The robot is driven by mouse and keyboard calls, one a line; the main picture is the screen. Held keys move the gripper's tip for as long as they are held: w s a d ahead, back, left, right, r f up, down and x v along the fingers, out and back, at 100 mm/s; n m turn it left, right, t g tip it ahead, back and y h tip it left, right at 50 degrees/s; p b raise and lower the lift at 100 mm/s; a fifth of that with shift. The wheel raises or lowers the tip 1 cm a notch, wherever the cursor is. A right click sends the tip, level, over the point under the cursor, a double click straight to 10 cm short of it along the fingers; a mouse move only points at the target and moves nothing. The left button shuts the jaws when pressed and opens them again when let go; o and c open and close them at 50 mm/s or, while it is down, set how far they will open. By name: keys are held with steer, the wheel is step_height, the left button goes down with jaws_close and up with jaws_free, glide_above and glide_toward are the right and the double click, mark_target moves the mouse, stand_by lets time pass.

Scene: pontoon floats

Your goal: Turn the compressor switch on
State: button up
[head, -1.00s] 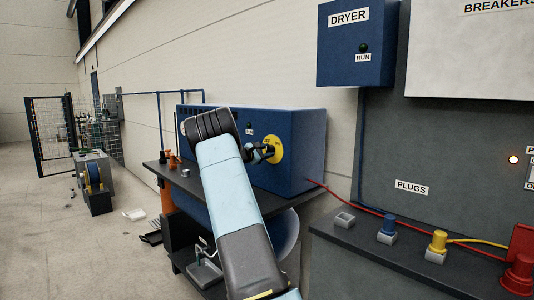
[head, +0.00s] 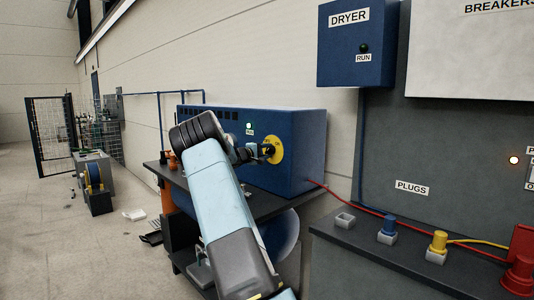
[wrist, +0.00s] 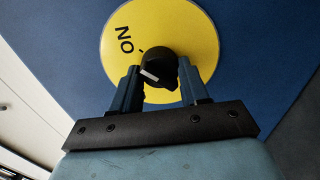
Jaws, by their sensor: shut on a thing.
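The compressor (head: 300,135) is a blue box on a dark bench by the wall. Its switch is a black knob (wrist: 157,68) on a yellow round plate (head: 275,152). In the wrist view the plate is marked "ON", seen upside down at the upper left, and a white mark shows on the knob. My gripper (wrist: 160,72) is shut on the knob, one finger on each side. In the head view my gripper (head: 266,151) reaches the plate from the left and hides part of it. The RUN lamp (head: 249,126) on the compressor glows pale green.
A blue dryer box (head: 357,45) with a dark RUN lamp hangs to the right. Below it is a shelf with several plugs and sockets, including a blue plug (head: 389,226) and a yellow plug (head: 438,240). A red cable (head: 345,199) runs from the compressor. Floor at left is mostly clear.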

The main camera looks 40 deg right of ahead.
steer(key=shift+s+f+m, duration=0.1)
steer(key=shift+f+m, duration=0.2)
steer(key=shift+f, duration=0.1)
steer(key=o, duration=1.1)
steer(key=shift+r, duration=0.2)
steer(key=shift+c, duration=0.2)
steer(key=s+a, duration=0.1)
steer(key=a, duration=1.2)
steer(key=shift+a, duration=0.4)
